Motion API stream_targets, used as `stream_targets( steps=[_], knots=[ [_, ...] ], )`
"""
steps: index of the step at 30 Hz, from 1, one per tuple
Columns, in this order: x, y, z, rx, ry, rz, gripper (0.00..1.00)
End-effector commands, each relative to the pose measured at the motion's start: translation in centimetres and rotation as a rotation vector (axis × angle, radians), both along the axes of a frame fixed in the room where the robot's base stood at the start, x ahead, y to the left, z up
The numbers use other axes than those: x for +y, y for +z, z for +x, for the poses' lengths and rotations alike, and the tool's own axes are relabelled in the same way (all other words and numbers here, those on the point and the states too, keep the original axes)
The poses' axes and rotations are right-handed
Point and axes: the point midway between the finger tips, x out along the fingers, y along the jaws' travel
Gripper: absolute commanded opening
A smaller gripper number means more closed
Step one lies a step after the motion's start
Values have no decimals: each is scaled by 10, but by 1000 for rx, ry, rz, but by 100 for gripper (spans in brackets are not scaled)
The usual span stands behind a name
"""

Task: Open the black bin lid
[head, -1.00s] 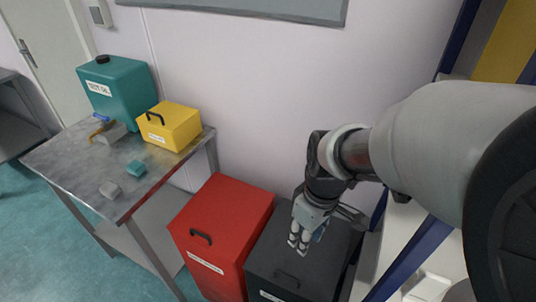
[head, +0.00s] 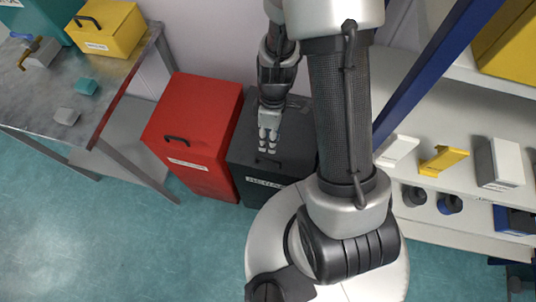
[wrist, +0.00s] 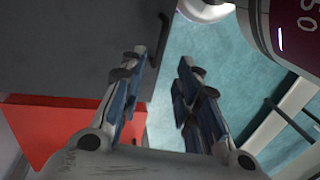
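The black bin (head: 243,166) stands on the floor right of the red bin, its lid down. The lid (wrist: 60,50) fills the upper left of the wrist view. Its dark handle (wrist: 163,40) sits near the lid's edge, and it also shows in the head view (head: 268,161). My gripper (head: 268,151) points down over the lid, close to the handle. In the wrist view my gripper (wrist: 161,58) has its fingers apart with nothing held. The handle appears between the fingertips, nearer the left one; I cannot tell whether they touch.
The red bin (head: 200,110) stands directly left of the black bin. A metal table (head: 100,105) with a yellow box (head: 108,30) is farther left. A shelf (head: 450,180) with several small items is at right. The floor (head: 120,240) in front is clear.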

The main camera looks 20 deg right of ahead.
Motion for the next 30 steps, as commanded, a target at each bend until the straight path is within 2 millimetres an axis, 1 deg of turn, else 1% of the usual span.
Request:
stream_targets(
  steps=[1, 6, 9, 12, 17, 25, 30],
  knots=[
    [2, -15, -3, 5, 0, 1, 30],
    [6, -49, -9, 4, -2, 1, 30],
    [7, -64, -11, 3, -1, 1, 30],
    [9, -74, -13, 3, -1, 1, 30],
    [9, -81, -13, 0, -1, 0, 30],
    [10, -82, -13, 0, -1, 0, 30],
    [10, -82, -13, 0, -1, 0, 18]
  ],
)
